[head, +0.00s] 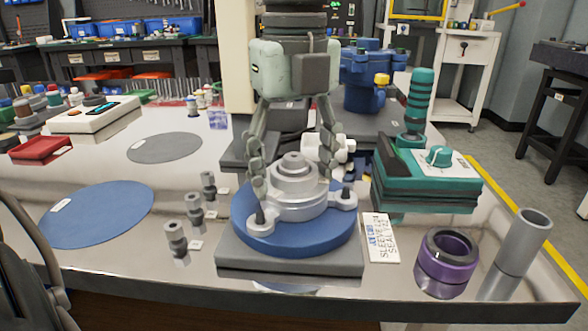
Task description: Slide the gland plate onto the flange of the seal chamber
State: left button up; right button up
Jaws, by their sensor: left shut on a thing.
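The silver gland plate (298,202), a stepped ring with two side ears, sits over the round blue flange (293,243) on a dark grey square block. A dark stud or nut stands at each ear, front left and right. My left gripper (293,186) comes down from above with its fingers on either side of the plate's upper step, shut on the plate. A silver shaft end or hub shows in the ring's middle. I cannot tell whether the plate is fully seated against the blue face.
Several small grey fittings (194,212) stand left of the block. A blue mat (97,214) and grey mat (164,148) lie bare on the left.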

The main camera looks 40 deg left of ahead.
pick_arm(q)
jog(key=o, duration=1.5)
jog(key=shift+o, duration=0.2)
notch_tip(320, 180, up, 9)
jog(key=p, duration=0.6)
jog(key=shift+r, duration=0.1)
